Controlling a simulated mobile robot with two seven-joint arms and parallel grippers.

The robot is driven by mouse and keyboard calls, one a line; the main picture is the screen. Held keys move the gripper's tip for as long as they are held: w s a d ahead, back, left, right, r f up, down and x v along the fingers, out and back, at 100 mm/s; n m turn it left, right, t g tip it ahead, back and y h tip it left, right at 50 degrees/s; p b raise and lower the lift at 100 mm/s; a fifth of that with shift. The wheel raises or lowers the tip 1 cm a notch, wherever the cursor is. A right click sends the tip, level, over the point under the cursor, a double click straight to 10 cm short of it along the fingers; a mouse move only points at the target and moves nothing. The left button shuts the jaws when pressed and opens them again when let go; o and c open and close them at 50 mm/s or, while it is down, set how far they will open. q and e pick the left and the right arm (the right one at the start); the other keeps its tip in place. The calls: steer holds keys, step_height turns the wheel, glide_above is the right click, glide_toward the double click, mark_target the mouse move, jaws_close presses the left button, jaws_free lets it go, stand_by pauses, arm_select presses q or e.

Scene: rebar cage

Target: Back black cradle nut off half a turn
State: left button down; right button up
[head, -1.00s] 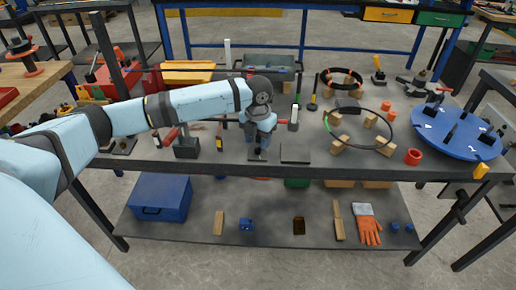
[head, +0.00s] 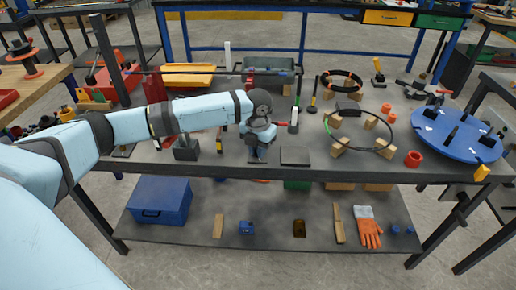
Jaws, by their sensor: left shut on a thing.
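My left gripper (head: 258,153) points down at the front part of the grey workbench (head: 230,170), left of a flat dark plate (head: 295,156). It is shut on a small dark thing at bench level, which I take to be the black cradle nut. The nut is mostly hidden by the gripper and wrist, so its threads and angle cannot be made out. My right gripper is not in view.
A dark block (head: 186,149) stands left of the gripper. A shelf below holds a blue box (head: 160,200) and gloves (head: 368,228).

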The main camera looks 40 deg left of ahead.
arm_select(q)
steer(key=shift+r+n+p, duration=0.4)
steer(key=shift+n+p, duration=0.4)
steer(key=shift+p, duration=1.05)
steer(key=n+p, duration=0.2)
steer(key=p, duration=0.2)
steer(key=shift+n+p, duration=0.3)
steer(key=n+p, duration=0.2)
steer(key=p, duration=0.1)
steer(key=shift+n+p, duration=0.3)
steer(key=shift+p, duration=0.05)
steer(key=shift+f+n+p, duration=0.1)
steer(key=shift+n+p, duration=0.8)
steer(key=shift+p, duration=0.1)
steer(key=shift+n+p, duration=0.7)
steer(key=shift+p, duration=0.05)
steer(key=shift+f+n+p, duration=0.15)
steer(key=shift+n+p, duration=0.55)
steer(key=shift+n, duration=0.1)
steer(key=shift+f+n+p, duration=0.1)
steer(key=shift+n+p, duration=0.2)
steer(key=shift+n, duration=0.2)
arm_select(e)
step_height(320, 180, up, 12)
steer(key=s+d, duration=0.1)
arm_select(q)
steer(key=shift+a, duration=0.1)
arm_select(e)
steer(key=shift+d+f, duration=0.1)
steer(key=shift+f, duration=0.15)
